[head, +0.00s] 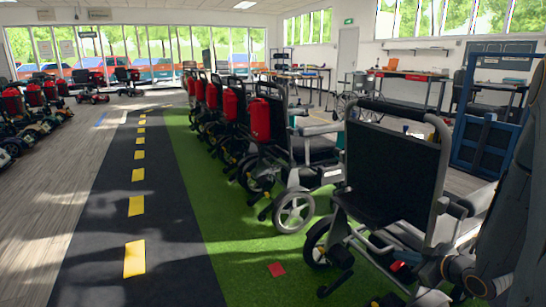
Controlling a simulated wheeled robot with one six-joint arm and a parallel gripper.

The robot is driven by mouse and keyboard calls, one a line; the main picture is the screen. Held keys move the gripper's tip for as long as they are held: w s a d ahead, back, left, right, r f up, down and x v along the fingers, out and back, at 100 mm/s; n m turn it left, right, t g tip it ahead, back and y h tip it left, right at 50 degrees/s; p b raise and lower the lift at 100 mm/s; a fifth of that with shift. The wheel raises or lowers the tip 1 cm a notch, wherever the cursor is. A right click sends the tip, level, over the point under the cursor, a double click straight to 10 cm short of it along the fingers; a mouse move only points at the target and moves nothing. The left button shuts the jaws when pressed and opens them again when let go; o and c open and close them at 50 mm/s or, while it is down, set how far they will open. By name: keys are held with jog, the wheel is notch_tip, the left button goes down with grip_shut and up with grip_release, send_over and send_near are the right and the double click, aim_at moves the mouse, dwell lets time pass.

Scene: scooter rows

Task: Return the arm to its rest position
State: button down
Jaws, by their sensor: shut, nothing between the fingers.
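Part of my arm (515,210) shows as dark grey links along the right edge. It runs down to a joint with a tan ring (457,270) at the lower right. I cannot make out my gripper's fingers in the head view. The arm's lower part overlaps the nearest wheelchair (395,175) in the picture; I cannot tell whether they touch. This wheelchair has a black backrest and a grey frame.
Several wheelchairs with red bags (258,120) stand in a row on green turf (235,265). A dark lane (100,270) with yellow dashes lies clear to the left. More scooters (35,95) stand far left. A blue frame (490,140) and tables (410,76) are at the right.

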jog(key=s+a+r+m+g+h, duration=0.1)
jog(key=s+a+r+g+h, duration=0.3)
jog(key=a, duration=0.7)
jog(key=w+a+r+m+g+y, duration=0.1)
jog(key=a+r, duration=0.5)
jog(key=a, duration=0.4)
jog(key=s+a+r+g, duration=0.35)
jog(key=s+a, duration=0.45)
jog(key=s, duration=0.5)
jog(key=s+a+r+g, duration=0.35)
jog(key=s+a, duration=0.45)
jog(key=s, duration=0.6)
jog(key=d+r+m+p, duration=0.6)
jog(key=d+r+p, duration=0.9)
jog(key=r+p, duration=0.4)
jog(key=p, duration=0.5)
jog(key=shift+s+r+t+h, duration=0.2)
jog(key=shift+t+h, duration=0.1)
